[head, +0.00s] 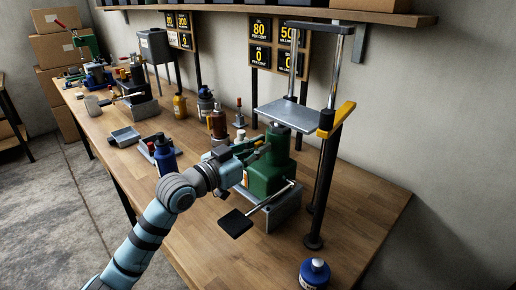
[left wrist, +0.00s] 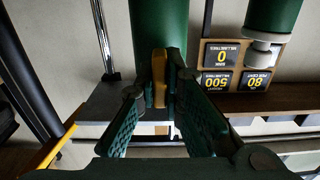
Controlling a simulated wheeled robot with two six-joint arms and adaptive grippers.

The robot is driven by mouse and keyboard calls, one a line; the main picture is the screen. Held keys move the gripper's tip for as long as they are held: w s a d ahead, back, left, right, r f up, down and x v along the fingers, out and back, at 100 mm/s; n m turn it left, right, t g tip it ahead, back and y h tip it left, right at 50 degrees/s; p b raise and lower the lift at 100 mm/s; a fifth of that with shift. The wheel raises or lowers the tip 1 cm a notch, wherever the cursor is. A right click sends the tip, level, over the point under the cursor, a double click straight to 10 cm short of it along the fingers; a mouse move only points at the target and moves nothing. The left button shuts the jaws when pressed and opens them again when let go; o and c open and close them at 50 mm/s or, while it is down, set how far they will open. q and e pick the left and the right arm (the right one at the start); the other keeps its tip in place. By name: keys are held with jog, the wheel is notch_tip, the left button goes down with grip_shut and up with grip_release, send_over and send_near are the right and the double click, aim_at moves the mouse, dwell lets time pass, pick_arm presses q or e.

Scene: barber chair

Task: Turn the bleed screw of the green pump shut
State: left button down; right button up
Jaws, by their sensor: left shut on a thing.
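The green pump (head: 266,176) stands on a grey base beside the press frame, near the right part of the bench. My left gripper (head: 258,150) is against its upper left side. In the left wrist view its two fingers (left wrist: 160,72) are closed on a narrow yellow-orange piece (left wrist: 160,88), which appears to be the bleed screw's handle. A green cylinder (left wrist: 158,22) shows just beyond the fingertips. The screw is hidden by the gripper in the head view, so its turned position cannot be told. My right gripper is not in view.
A press frame with a grey plate (head: 288,115) and a yellow bracket (head: 337,120) stands right of the pump. A lever with a black pad (head: 235,223) sticks out in front. A blue bottle (head: 165,156) stands left; a blue jar (head: 314,273) is at the front edge.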

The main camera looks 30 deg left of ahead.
pick_arm(q)
jog(key=c, duration=1.7)
grip_release()
jog(key=shift+f, duration=0.1)
jog(key=v, duration=0.7)
jog(key=shift+s+a, duration=0.15)
jog(key=shift+s, duration=0.1)
